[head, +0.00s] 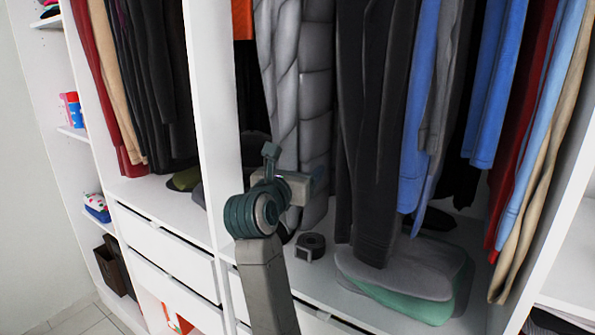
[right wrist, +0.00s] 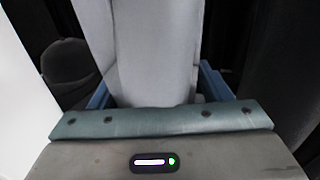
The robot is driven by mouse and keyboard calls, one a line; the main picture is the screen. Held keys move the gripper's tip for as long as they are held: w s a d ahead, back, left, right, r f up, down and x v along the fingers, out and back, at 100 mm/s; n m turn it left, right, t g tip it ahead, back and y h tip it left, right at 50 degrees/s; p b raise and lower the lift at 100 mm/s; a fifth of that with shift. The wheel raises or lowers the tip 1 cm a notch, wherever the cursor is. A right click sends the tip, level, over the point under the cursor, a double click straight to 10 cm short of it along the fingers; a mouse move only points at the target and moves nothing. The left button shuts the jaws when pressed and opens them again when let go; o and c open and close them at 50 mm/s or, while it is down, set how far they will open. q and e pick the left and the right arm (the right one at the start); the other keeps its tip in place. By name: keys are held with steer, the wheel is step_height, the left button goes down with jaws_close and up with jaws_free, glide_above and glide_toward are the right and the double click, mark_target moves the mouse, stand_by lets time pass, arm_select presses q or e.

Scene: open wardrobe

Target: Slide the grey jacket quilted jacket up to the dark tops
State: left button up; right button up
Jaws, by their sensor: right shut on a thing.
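The grey quilted jacket (head: 316,75) hangs in the middle bay of the wardrobe. It also fills the middle of the right wrist view (right wrist: 155,55). My right gripper (head: 316,180) is at the jacket's lower part and shut on it; in the right wrist view the blue fingers (right wrist: 158,90) stand on both sides of the grey cloth. The dark tops (head: 372,110) hang just right of the jacket, with a narrow gap between them. Part of the jacket's lower edge is hidden behind my gripper and arm. My left gripper is not in view.
A white divider (head: 213,110) stands left of the jacket, with an orange garment (head: 242,20) between them. Blue garments (head: 418,110) hang right of the dark tops. A dark roll-like object (head: 310,246) and folded clothes (head: 400,270) lie on the shelf below.

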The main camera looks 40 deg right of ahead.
steer(key=shift+s, duration=0.15)
steer(key=shift+s+d, duration=0.15)
steer(key=shift+s, duration=0.05)
steer(key=shift+c, duration=0.2)
steer(key=shift+s+d, duration=0.2)
steer(key=shift+s, duration=0.3)
steer(key=shift+s+d, duration=0.15)
steer(key=shift+s, duration=0.3)
steer(key=o, duration=1.6)
steer(key=shift+w, duration=0.1)
